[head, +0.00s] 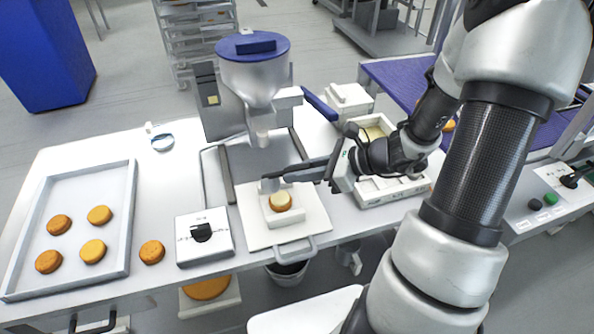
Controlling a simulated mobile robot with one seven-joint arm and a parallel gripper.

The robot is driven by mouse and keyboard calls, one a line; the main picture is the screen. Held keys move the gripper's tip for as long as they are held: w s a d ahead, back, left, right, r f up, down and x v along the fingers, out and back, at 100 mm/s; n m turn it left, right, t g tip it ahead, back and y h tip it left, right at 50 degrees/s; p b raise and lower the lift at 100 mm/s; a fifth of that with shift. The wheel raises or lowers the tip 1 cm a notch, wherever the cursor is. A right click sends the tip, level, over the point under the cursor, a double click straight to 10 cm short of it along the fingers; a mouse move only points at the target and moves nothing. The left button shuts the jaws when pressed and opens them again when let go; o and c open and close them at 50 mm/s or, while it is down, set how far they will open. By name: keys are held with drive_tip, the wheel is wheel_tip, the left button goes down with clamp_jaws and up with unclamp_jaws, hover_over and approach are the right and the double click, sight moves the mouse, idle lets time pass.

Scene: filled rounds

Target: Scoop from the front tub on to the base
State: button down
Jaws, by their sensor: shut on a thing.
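The base, a round golden-brown piece (279,202) with a pale patch on top, sits in a white holder (291,218) on a pale board (258,236) at the bench front. My gripper (325,171) reaches in from the right and is shut on what looks like a scoop with a dark handle. The scoop's grey end (270,185) is just above and behind the base; I cannot tell whether it touches. The front tub (400,196) is pale and stands right of the board, partly behind my arm. Its contents are hard to make out.
A metal hopper with a blue lid (253,47) stands behind the board. A tray (127,222) with several rounds lies at the left, with one loose round (152,251) beside it. A switch box (204,252) stands left of the board. Another tub (376,122) is farther back.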

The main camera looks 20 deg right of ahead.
drive_tip(key=r+h+p, duration=0.1)
drive_tip(key=p, duration=0.1)
drive_tip(key=w+a+r+g+p, duration=0.1)
drive_tip(key=p, duration=0.1)
drive_tip(key=shift+a+h+p, duration=0.3)
drive_tip(key=shift+h+p, duration=0.1)
drive_tip(key=a+g+h+p, duration=0.1)
drive_tip(key=p, duration=0.3)
drive_tip(key=w+a+r+g+h+p, duration=0.1)
drive_tip(key=p, duration=0.3)
drive_tip(key=shift+w+h, duration=0.25)
drive_tip(key=shift+h, duration=0.05)
drive_tip(key=shift+w+a+r+g+h+p, duration=0.25)
drive_tip(key=shift+a+g+h+p, duration=0.25)
drive_tip(key=shift+p, duration=0.75)
drive_tip(key=shift+w+a+f+b, duration=0.1)
drive_tip(key=shift+w+f+b, duration=0.1)
drive_tip(key=shift+f+b, duration=0.25)
drive_tip(key=shift+w+a+r+g+h, duration=0.4)
drive_tip(key=shift+a+g+h, duration=0.25)
drive_tip(key=shift+h, duration=0.25)
drive_tip(key=shift+w+a+r+g+h, duration=0.6)
drive_tip(key=shift+a+r+g+h, duration=0.2)
drive_tip(key=shift+h, duration=0.2)
drive_tip(key=shift+r, duration=0.25)
